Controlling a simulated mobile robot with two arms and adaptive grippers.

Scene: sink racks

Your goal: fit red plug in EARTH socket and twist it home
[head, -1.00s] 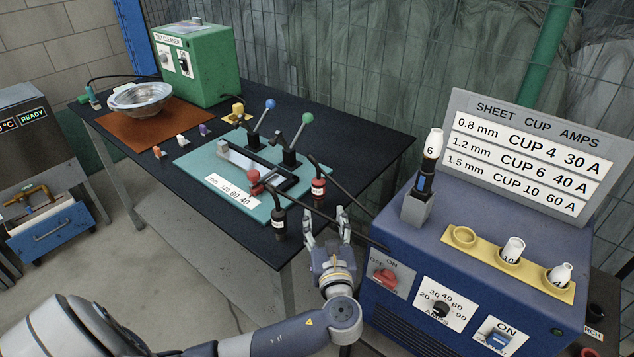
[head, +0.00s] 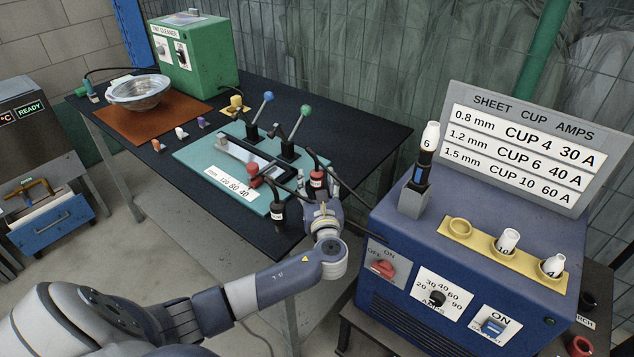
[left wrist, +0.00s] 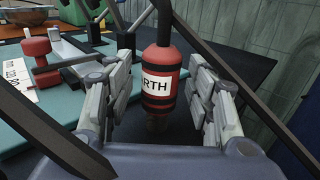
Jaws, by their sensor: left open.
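The red plug (head: 318,182) stands upright near the front right of the teal mat, a black cable coming off its top. In the left wrist view the red plug (left wrist: 161,85) has black bands and a white label, of which "RTH" shows. My left gripper (head: 312,190) is open, with its fingers on either side of the plug; gaps show between fingers and plug in the left wrist view (left wrist: 163,105). A red ring-shaped socket (head: 580,346) is on the right side of the blue machine, partly cut off, its label not readable. My right gripper is not in view.
A black plug (head: 278,210) stands just left of the red one. Black cables run across to the blue machine (head: 420,255). A black socket (head: 588,301) sits above the red one. Levers and a clamp stand on the teal mat (head: 205,165).

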